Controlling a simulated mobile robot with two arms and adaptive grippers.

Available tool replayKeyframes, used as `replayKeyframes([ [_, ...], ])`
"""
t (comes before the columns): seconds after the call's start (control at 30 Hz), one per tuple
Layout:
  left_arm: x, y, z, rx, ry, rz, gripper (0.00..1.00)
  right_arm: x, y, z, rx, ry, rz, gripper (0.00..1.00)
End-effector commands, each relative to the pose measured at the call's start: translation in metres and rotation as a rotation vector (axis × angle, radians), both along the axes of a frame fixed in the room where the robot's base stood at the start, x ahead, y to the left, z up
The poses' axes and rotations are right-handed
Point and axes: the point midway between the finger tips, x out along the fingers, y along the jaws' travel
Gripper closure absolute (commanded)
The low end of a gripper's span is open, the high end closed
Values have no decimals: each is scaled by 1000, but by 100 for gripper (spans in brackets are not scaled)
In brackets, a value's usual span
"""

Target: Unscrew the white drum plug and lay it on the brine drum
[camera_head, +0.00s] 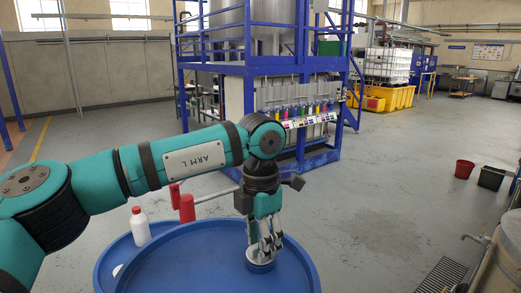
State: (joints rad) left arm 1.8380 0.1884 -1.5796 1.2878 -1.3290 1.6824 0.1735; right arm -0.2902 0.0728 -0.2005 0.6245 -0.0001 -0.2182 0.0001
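The blue brine drum (192,262) stands in front of me, its round top with a raised rim filling the lower middle. My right gripper is not in view.
A white bottle (139,228) and a red-topped object (187,208) stand by the drum's far left rim. A blue frame (249,95) rises behind. A red bucket (464,169) and black bin (491,178) stand at right. The middle right floor is clear.

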Motion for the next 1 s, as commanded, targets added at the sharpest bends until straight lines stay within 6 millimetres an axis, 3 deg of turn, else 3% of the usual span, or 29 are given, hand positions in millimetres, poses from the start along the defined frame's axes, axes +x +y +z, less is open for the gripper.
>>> replayKeyframes([
  [0.03, 0, 0, 0, 0, 0, 0, 65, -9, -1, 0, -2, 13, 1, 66],
  [0.13, 0, 0, 0, 0, 0, 0, 78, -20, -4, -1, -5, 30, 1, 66],
  [0.3, 0, 0, 0, 0, 0, 0, 100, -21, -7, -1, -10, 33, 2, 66],
  [0.57, 0, 0, -1, -1, -1, 37, 100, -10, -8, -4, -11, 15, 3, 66],
  [1.0, 0, 0, -1, 0, 0, 437, 100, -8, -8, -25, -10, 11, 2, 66],
])
